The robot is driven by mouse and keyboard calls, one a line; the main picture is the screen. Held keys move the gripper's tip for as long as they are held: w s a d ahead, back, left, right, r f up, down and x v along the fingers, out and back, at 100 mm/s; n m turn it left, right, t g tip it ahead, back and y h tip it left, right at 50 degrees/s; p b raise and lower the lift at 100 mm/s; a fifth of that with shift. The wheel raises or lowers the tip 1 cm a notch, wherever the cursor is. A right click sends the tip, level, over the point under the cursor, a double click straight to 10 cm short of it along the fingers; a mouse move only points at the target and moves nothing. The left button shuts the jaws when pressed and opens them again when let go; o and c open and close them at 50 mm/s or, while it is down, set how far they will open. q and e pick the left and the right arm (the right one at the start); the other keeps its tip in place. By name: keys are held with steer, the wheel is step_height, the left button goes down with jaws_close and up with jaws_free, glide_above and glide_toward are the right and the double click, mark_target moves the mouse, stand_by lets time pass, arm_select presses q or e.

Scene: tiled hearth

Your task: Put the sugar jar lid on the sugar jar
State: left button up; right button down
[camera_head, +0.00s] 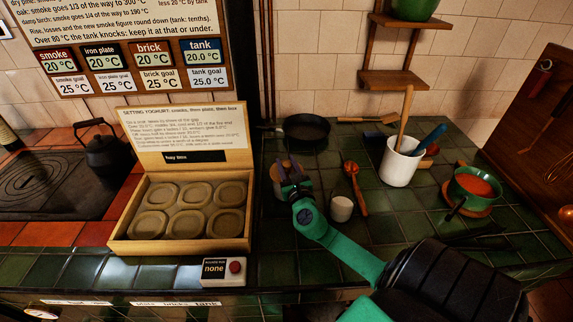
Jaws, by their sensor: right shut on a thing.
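My right gripper (290,172) is over the tiled counter, right of the wooden box. Its arm comes in from the lower right. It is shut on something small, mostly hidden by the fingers. A brown piece (276,181) shows at its left side; I cannot tell whether this is the sugar jar lid or a thing behind the gripper. A small pale jar (341,208) stands upright on the counter, right of the gripper and apart from it. It looks like the sugar jar, but it bears no readable label. My left gripper is not in view.
The wooden box (180,246) of several lidded pots stands left of the gripper. A button box (224,270) sits at the front edge.

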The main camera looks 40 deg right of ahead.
stand_by(0.8)
steer(key=shift+c, duration=2.2)
jaws_free()
steer(key=shift+r, duration=0.1)
steer(key=b+v, duration=0.2)
steer(key=v, duration=1.2)
steer(key=shift+s, duration=0.3)
steer(key=shift+a, duration=0.1)
